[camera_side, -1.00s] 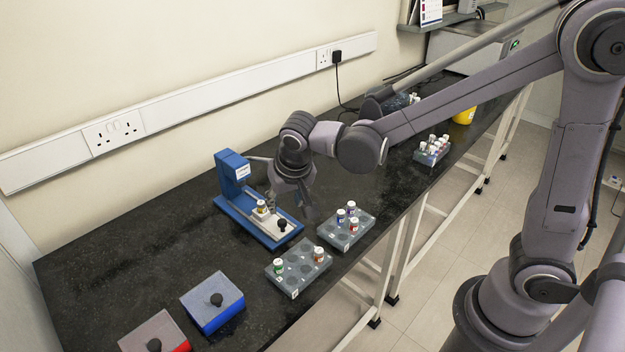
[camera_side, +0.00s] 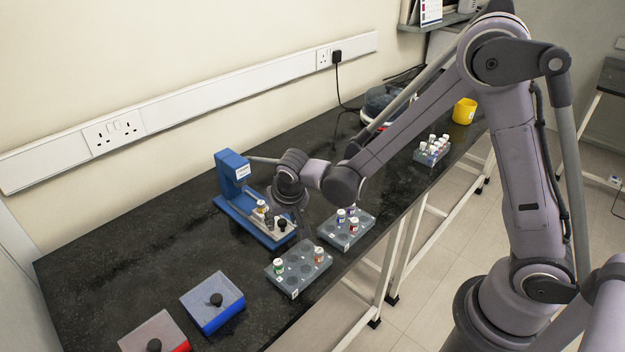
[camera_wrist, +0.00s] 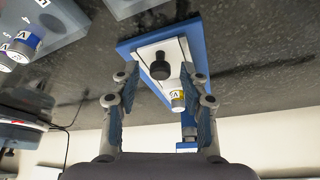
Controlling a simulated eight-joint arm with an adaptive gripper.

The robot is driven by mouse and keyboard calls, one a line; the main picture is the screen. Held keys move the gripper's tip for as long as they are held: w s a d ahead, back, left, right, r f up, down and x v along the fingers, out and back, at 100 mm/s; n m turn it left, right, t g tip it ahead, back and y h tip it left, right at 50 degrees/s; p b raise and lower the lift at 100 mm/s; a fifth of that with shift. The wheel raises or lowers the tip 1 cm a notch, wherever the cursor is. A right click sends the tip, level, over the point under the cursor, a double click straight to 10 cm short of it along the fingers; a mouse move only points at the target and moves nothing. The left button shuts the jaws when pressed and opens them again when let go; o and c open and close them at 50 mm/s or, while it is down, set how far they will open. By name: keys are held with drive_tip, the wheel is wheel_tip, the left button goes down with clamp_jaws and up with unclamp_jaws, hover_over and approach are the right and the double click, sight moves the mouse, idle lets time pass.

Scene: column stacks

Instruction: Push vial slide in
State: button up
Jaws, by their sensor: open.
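The blue slide device (camera_side: 232,176) stands on the black bench near the wall. Its white slide plate (camera_side: 252,206) sticks out toward the front right and bears a black knob (camera_side: 282,224) and a yellow-labelled vial (camera_side: 261,206). In the wrist view the white plate (camera_wrist: 150,50), black knob (camera_wrist: 160,67) and vial (camera_wrist: 177,99) lie ahead between the fingers. My gripper (camera_wrist: 159,88) is open, one finger to each side, and touching neither as far as I can tell. In the side view my gripper (camera_side: 288,212) hangs over the plate, partly hiding it.
Two grey racks with vials, the nearer rack (camera_side: 298,268) and the farther rack (camera_side: 346,230), stand right of the device. A blue box (camera_side: 212,302) and a red-based box (camera_side: 155,335), both with black knobs, lie at the front left. Bare bench surrounds the device's left.

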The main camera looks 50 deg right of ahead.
sight(259, 202)
drive_tip(key=shift+c, duration=0.3)
clamp_jaws()
drive_tip(key=w, duration=0.9)
drive_tip(key=shift+o, duration=0.3)
unclamp_jaws()
drive_tip(key=shift+w, duration=0.1)
drive_tip(key=shift+r, duration=0.1)
drive_tip(key=v, duration=1.2)
